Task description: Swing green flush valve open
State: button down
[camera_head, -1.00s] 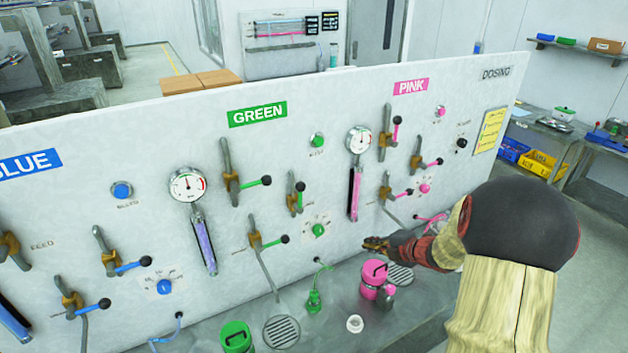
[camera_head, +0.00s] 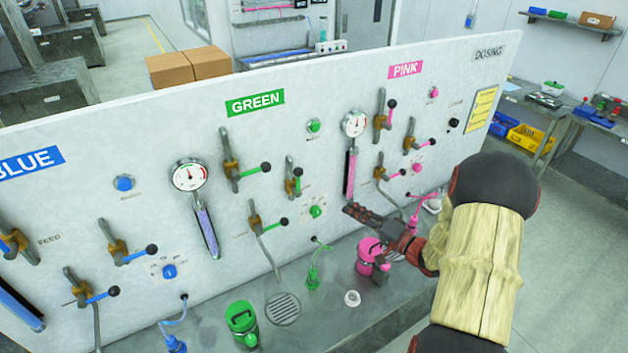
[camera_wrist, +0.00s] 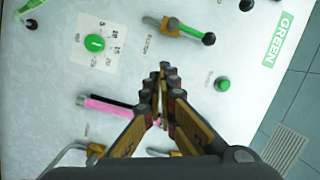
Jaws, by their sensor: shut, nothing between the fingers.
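The green section of the panel has three valves with black-knobbed green handles. The upper-left valve (camera_head: 231,170) and lower valve (camera_head: 255,223) have handles pointing right. The right valve (camera_head: 291,178) has a short-looking handle along its body; it also shows in the wrist view (camera_wrist: 180,28). The small labels are too blurred to tell which is flush. My gripper (camera_head: 348,208) is shut and empty, in front of the panel near the low end of the pink gauge tube, right of the green valves. In the wrist view, my gripper (camera_wrist: 163,70) points towards the panel, apart from the green valve.
The green dial (camera_head: 316,211) and green button (camera_head: 313,125) are close to the right valve. The pink gauge tube (camera_head: 350,178) and pink valves lie on the right. A pink canister (camera_head: 368,255) and green canister (camera_head: 242,320) stand on the ledge below.

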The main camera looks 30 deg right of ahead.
aim_at(298, 182)
jog(key=w+a+r+m+p, duration=0.1)
jog(key=w+a+r+m, duration=0.2)
jog(key=w+m, duration=0.1)
jog(key=w+a+r+m+t+p, duration=0.1)
jog(key=w+a+r+m, duration=0.2)
jog(key=w, duration=0.4)
jog(key=shift+a+r+m+y, duration=0.25)
jog(key=shift+a+m+y, duration=0.15)
jog(key=shift+m, duration=0.5)
jog(key=shift+r+p, duration=0.1)
jog(key=shift+p, duration=0.25)
jog(key=shift+w+a+r+p, duration=0.1)
jog(key=shift+a+r+p, duration=0.2)
jog(key=shift+a, duration=0.3)
jog(key=shift+f, duration=0.1)
